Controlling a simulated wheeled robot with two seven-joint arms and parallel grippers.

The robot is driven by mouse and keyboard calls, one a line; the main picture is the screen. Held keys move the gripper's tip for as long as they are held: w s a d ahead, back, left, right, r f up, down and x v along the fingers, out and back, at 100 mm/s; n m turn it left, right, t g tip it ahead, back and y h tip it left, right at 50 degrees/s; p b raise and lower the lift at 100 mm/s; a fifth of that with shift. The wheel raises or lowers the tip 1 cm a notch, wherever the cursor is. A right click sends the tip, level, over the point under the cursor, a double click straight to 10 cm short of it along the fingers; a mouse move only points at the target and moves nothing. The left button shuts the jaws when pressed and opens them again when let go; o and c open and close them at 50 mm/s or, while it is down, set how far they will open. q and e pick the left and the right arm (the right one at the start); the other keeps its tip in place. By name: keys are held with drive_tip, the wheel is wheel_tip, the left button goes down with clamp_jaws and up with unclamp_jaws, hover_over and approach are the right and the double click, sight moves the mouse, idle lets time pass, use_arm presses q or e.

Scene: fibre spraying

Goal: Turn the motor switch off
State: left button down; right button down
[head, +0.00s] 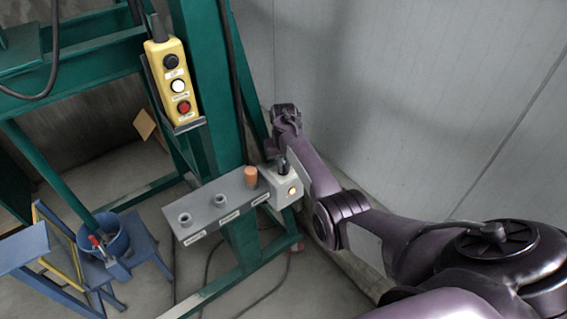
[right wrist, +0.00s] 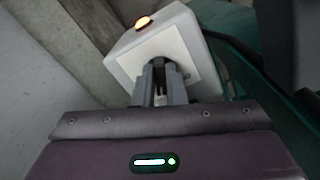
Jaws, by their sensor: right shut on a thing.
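My right gripper (head: 282,164) is at the box's top. In the right wrist view its fingers (right wrist: 160,88) are closed together against the box's pale plate, around the switch's dark knob, which they mostly hide. My left gripper is not in view.
A yellow pendant (head: 173,84) with several buttons hangs on the green frame (head: 205,70). A grey wall (head: 400,80) stands close behind my right arm. A blue bucket (head: 103,240) is at lower left.

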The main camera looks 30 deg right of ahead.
drive_tip(key=n+p, duration=0.1)
drive_tip(key=n, duration=0.1)
drive_tip(key=shift+d+r+n, duration=0.1)
drive_tip(key=shift+d+n, duration=0.05)
drive_tip(key=shift+n, duration=0.25)
drive_tip(key=n+p, duration=0.1)
drive_tip(key=n, duration=0.1)
drive_tip(key=shift+d+n, duration=0.1)
drive_tip(key=shift+n, duration=0.2)
drive_tip(key=n, duration=0.2)
drive_tip(key=shift+n, duration=0.4)
drive_tip(key=shift+w+d+n, duration=0.1)
drive_tip(key=shift+n, duration=1.7)
drive_tip(key=c, duration=1.5)
unclamp_jaws()
drive_tip(key=shift+r, duration=3.8)
